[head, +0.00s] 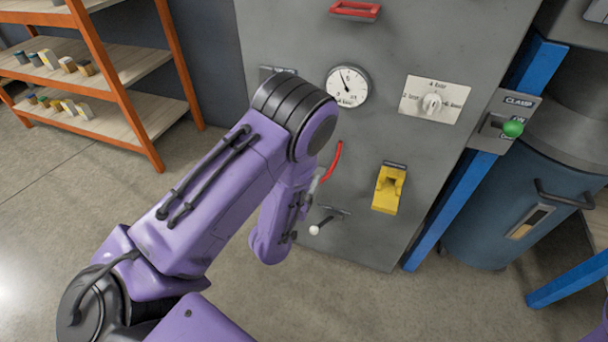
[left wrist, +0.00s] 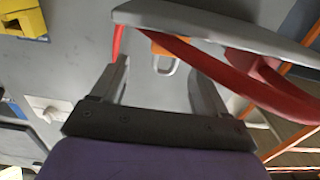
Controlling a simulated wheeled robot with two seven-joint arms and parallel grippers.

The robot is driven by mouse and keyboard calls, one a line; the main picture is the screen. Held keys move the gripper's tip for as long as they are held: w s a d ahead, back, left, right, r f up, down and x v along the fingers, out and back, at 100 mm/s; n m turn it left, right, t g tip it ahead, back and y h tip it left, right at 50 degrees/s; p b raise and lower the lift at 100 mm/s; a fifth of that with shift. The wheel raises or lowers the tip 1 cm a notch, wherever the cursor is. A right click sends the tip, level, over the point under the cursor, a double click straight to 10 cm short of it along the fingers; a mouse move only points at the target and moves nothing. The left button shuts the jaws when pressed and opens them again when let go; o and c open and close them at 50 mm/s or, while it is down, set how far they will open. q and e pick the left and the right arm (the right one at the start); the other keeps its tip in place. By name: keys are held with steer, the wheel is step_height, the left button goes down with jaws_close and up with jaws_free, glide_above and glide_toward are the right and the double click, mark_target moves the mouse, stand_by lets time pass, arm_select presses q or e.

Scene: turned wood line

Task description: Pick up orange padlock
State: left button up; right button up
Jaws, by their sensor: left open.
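The orange padlock (left wrist: 160,46) shows in the left wrist view against the grey cabinet front, partly covered by a grey bar and red part in front of it. Its pale metal shackle points toward my gripper. My left gripper (left wrist: 158,72) is open, with one finger on each side of the view and the padlock beyond the gap between them. Nothing is between the fingers. In the head view my left arm hides the gripper and the padlock. My right gripper is in neither view.
The grey cabinet (head: 370,225) carries a gauge (head: 347,86), a dial plate (head: 432,100), a yellow part (head: 388,190) and a red lever (head: 333,160). A red handle (left wrist: 240,85) crosses close to my right-hand finger in the wrist view. A shelf (head: 110,80) stands left.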

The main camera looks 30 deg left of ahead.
arm_select(q)
steer(key=x, duration=0.4)
steer(key=shift+w+a+f, duration=0.15)
steer(key=shift+w+a, duration=0.15)
steer(key=shift+a, duration=0.15)
steer(key=c, duration=1.1)
